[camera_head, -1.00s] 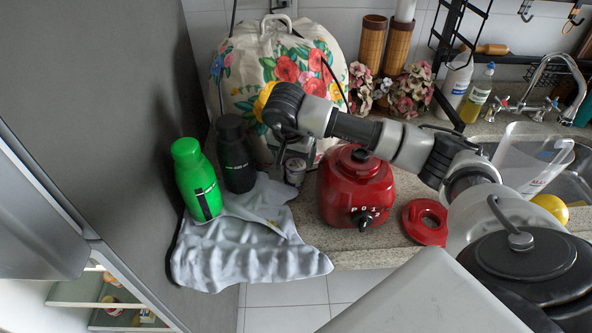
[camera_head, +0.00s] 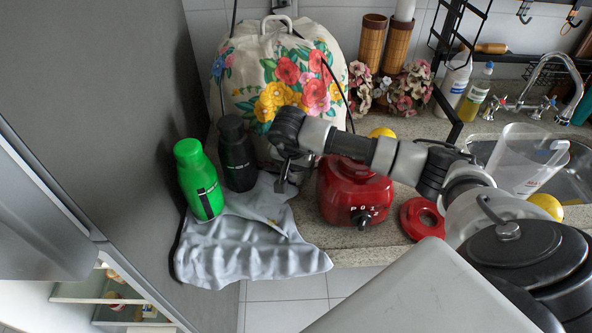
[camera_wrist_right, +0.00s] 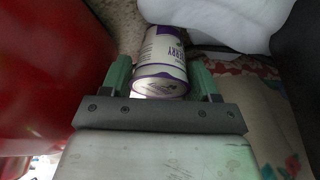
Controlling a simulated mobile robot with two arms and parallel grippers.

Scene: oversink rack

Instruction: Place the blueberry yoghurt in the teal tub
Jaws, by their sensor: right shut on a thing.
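The blueberry yoghurt (camera_wrist_right: 162,62) is a small white and purple pot, seen in the right wrist view between the two green fingers. My right gripper (camera_wrist_right: 163,78) is shut on it. In the head view my right gripper (camera_head: 283,184) points down between the black bottle and the red blender base, and the pot cannot be made out there. I cannot make out a teal tub; only a teal thing (camera_head: 584,112) shows, cut off at the right edge. My left gripper is not in view.
A green bottle (camera_head: 198,182) and black bottle (camera_head: 236,155) stand on a grey cloth (camera_head: 245,250), left of the gripper. The red blender base (camera_head: 352,195) is close on its right, a flowered bag (camera_head: 290,70) behind. A clear jug (camera_head: 527,160) stands by the sink.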

